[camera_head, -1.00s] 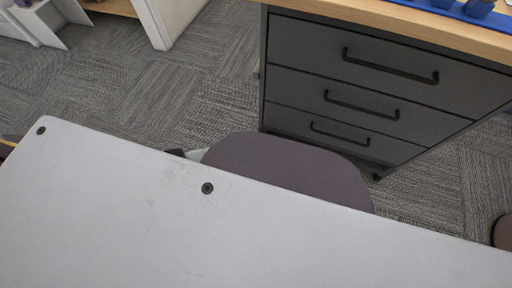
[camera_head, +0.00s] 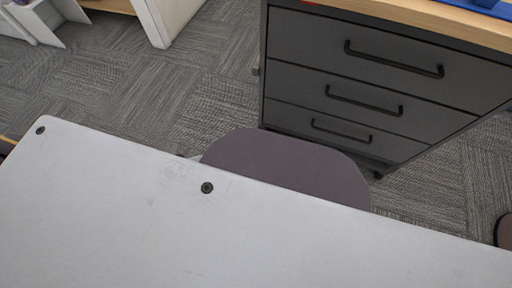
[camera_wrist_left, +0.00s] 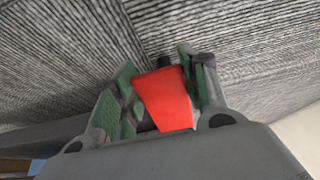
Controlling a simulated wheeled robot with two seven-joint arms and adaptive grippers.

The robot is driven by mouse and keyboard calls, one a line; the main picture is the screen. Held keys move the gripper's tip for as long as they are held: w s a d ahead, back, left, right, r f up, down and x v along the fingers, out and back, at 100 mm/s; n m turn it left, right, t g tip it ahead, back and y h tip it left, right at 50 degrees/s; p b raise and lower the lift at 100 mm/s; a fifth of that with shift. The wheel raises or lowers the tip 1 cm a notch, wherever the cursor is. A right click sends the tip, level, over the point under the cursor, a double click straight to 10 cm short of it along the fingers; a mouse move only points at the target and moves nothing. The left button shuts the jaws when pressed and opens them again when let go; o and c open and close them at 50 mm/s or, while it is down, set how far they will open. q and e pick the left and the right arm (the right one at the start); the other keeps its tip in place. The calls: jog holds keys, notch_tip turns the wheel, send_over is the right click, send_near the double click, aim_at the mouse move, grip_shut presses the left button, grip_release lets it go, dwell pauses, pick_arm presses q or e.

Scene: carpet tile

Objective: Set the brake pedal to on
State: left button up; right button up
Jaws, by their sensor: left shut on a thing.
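A red, flat, tapered piece (camera_wrist_left: 166,100), which looks like the brake pedal, shows in the left wrist view. My left gripper (camera_wrist_left: 157,62) has its green-padded fingers on either side of it and is shut on it. A small dark part shows just beyond its far end. Whether the pedal is on or off cannot be told from this view. Neither gripper shows in the head view. My right gripper is not in view.
A white tabletop (camera_head: 130,220) fills the front of the head view. A dark rounded seat or backrest (camera_head: 285,168) stands beyond its edge. A grey drawer cabinet (camera_head: 375,85) stands behind. Patterned carpet (camera_head: 140,90) lies open at the left.

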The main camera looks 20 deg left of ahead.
pick_arm(q)
jog(key=shift+s+f, duration=0.2)
jog(key=shift+f, duration=0.1)
grip_shut()
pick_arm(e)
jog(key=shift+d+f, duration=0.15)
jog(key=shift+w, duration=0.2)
pick_arm(q)
jog(key=o, duration=1.5)
grip_release()
jog(key=shift+c, duration=0.2)
jog(key=shift+w, duration=0.15)
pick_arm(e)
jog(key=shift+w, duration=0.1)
pick_arm(q)
jog(key=shift+r, duration=0.1)
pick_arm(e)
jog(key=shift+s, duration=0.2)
pick_arm(q)
jog(key=shift+r, duration=0.15)
